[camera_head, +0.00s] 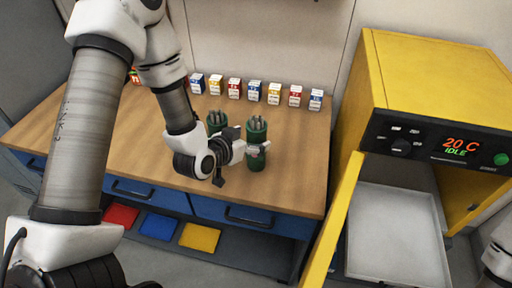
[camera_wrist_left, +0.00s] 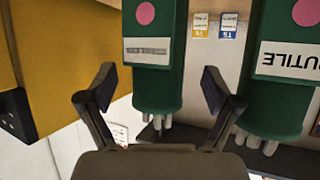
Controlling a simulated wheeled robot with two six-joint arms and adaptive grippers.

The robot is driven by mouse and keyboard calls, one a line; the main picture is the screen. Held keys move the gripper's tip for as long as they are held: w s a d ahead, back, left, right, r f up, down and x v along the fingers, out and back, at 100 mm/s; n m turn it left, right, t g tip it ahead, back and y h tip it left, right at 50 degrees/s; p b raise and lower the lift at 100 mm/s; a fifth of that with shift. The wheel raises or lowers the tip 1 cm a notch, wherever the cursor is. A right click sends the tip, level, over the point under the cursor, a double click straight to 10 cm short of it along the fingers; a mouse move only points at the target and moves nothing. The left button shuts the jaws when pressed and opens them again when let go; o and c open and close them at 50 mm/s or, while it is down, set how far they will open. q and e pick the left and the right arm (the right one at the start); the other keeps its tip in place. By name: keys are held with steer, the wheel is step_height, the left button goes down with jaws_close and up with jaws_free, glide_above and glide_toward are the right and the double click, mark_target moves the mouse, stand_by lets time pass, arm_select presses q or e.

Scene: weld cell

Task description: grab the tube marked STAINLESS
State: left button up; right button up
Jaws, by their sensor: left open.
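Two dark green tubes with grey rods stand on the wooden bench. The right tube (camera_head: 257,131) is beside my left gripper (camera_head: 248,152); the other tube (camera_head: 215,119) stands behind and left, partly hidden by my arm. The left wrist view looks upside down. There, one tube (camera_wrist_left: 155,85) with a pink dot and a grey label too blurred to read is in line with the gap between my open left fingers. The other tube (camera_wrist_left: 277,95), at the right edge, has a white label ending in UTILE. My right gripper is out of view.
Several small labelled boxes (camera_head: 254,91) line the back of the bench (camera_head: 300,170). A yellow oven (camera_head: 410,80) reading 20 C IDLE stands at right, its door (camera_head: 335,220) open. Red, blue and yellow pieces (camera_head: 158,226) lie below the drawers.

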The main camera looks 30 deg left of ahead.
arm_select(q)
steer(key=shift+x, duration=1.5)
steer(key=shift+s+r, duration=0.1)
steer(key=shift+s, duration=0.05)
steer(key=c, duration=1.4)
steer(key=shift+d, duration=0.1)
jaws_close()
